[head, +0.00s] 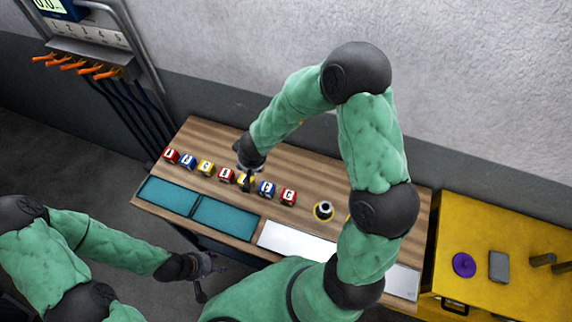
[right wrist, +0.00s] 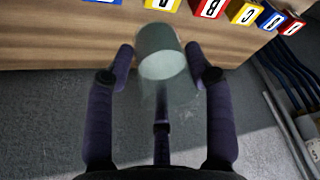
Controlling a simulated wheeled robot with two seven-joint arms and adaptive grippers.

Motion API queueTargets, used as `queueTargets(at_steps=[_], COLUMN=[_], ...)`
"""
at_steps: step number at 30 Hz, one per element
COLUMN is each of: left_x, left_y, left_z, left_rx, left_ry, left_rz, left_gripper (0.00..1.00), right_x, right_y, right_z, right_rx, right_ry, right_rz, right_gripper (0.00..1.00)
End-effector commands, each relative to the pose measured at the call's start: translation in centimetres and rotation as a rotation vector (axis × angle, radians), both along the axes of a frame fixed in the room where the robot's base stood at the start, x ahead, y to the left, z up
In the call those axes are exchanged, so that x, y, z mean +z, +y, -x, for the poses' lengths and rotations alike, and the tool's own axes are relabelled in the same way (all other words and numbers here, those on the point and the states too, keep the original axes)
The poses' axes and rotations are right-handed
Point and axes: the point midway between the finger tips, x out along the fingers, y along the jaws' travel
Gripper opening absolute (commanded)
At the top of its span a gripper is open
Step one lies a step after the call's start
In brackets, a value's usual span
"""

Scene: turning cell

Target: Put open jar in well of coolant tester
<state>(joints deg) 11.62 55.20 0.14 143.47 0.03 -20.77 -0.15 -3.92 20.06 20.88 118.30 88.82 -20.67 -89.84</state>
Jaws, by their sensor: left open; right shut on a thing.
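My right gripper (right wrist: 162,75) is shut on a pale, see-through greenish jar (right wrist: 160,42), held between its dark fingers in the right wrist view. I cannot tell the jar's rim from its base there. My left gripper (head: 204,276) is open and empty, off the table's front left edge.
Several lettered blocks (head: 207,167) line the wooden table (head: 225,139). Teal panels (head: 168,195) and a white panel (head: 290,241) lie along its front. A yellow cabinet (head: 520,218) at right carries a purple disc (head: 464,265) and a grey block (head: 499,267). A rack with orange-handled pieces (head: 88,67) is far left.

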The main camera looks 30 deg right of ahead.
Motion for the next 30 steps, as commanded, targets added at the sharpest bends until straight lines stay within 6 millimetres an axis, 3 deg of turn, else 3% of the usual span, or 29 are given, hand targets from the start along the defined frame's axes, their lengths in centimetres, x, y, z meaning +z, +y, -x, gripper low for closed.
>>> queueTargets(at_steps=[14,21,30], left_x=[-4.2,-7.0,-8.2], left_y=[0.0,0.0,0.0], left_z=[0.0,0.0,0.0], left_rx=[0.000,0.000,0.000], left_ry=[0.000,0.000,-0.001], left_rz=[0.000,0.000,0.000], left_gripper=[0.52,0.52,0.52], right_x=[-4.5,-8.2,-10.0], right_y=[-9.0,-11.6,-13.2], right_z=[2.5,3.2,3.6], right_rx=[-0.008,-0.004,-0.004], right_ry=[0.000,0.000,-0.001], right_rz=[0.000,-0.001,0.000], right_gripper=[0.21,0.21,0.21])
